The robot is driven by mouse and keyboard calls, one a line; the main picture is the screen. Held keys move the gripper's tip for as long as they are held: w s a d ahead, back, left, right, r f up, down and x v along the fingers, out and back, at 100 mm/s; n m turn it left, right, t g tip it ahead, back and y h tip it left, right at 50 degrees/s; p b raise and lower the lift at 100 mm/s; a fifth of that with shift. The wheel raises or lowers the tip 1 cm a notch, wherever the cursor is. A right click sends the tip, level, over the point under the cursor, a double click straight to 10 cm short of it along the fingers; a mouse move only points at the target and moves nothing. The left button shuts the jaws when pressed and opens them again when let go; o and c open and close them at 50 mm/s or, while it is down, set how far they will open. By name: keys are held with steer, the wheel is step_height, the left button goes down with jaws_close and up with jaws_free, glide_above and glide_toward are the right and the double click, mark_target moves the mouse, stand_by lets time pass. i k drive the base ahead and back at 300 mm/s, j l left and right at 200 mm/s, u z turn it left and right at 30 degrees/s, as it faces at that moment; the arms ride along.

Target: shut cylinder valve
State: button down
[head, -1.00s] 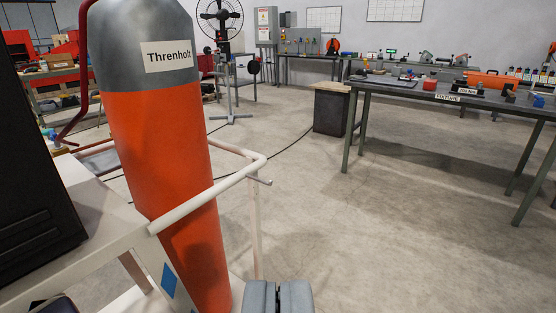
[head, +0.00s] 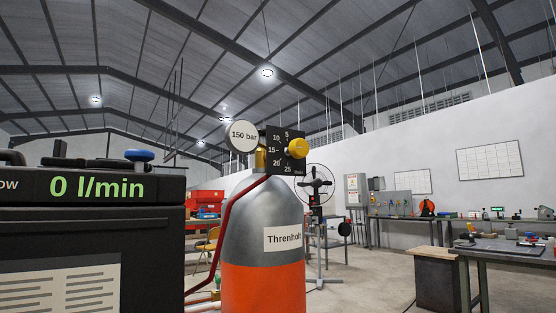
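The gas cylinder (head: 262,232), grey above and orange below with a "Threnholt" label, stands upright in the middle of the head view. A brass fitting (head: 261,158) sits on its top. Beside it are a round gauge (head: 243,137) reading "150 bar" and a black dial plate (head: 277,146), marked from 5 to 25, with a yellow knob (head: 298,148). A dark red hose (head: 228,222) runs down from the top. I cannot tell which part is the cylinder valve's own handle. My gripper is out of the picture.
A black machine (head: 90,240) fills the left side; its display (head: 97,187) reads "0 l/min" and a blue knob (head: 139,156) is on top. A fan (head: 315,184) stands behind the cylinder. Workbenches (head: 495,250) are at the right. Floor shows between cylinder and benches.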

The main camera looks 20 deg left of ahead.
mark_target(262, 131)
steer(key=i+l+u, duration=0.1)
steer(key=i+l, duration=0.15)
steer(key=i, duration=0.25)
steer(key=i+l+u, duration=0.15)
steer(key=i+l, duration=0.2)
steer(key=i, duration=0.15)
